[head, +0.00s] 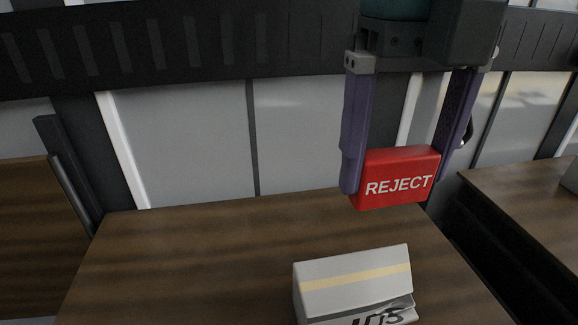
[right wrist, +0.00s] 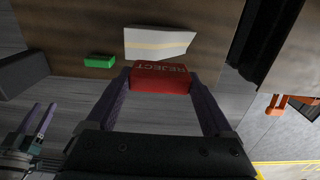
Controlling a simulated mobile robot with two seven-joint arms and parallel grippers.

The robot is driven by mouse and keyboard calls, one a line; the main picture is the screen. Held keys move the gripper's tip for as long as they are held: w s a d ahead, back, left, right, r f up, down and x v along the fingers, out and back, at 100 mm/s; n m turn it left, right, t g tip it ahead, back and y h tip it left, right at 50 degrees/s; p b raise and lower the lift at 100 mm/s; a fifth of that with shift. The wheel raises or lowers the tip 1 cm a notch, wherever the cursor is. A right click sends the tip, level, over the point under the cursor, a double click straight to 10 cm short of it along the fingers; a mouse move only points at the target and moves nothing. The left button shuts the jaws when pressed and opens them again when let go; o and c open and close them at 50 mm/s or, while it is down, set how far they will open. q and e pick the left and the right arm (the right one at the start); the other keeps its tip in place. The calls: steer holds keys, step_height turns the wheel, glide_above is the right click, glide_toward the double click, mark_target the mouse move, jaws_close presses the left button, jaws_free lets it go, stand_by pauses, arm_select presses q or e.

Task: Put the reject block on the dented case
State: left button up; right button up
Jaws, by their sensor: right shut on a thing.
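My right gripper (head: 405,180) is shut on the red reject block (head: 400,188), with a purple finger on each side and the white word REJECT facing the head camera. The block also shows between the fingers in the right wrist view (right wrist: 160,78). The case (head: 352,283) is pale grey with a yellow tape stripe; its lower right side looks creased. It sits on the brown table at the bottom of the head view, and also shows in the right wrist view (right wrist: 150,44). The held block is apart from the case. My left gripper (right wrist: 42,118) is empty with fingers apart.
A green block (right wrist: 99,61) lies on the brown table (head: 190,250), left of the case in the right wrist view. Another brown surface (head: 525,190) stands to the right past a dark gap. Bare table surrounds the case. An orange object (right wrist: 290,103) is at far right.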

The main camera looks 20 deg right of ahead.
step_height(320, 180, down, 7)
steer(key=shift+r+b, duration=0.2)
steer(key=shift+b, duration=0.25)
arm_select(q)
steer(key=shift+d+f+b, duration=0.2)
steer(key=shift+f+b, duration=0.2)
steer(key=shift+f, duration=0.9)
arm_select(e)
steer(key=shift+f, duration=2.2)
arm_select(q)
steer(key=shift+f, duration=0.1)
arm_select(e)
steer(key=shift+f, duration=0.1)
steer(key=o, duration=1.1)
steer(key=shift+d, duration=0.1)
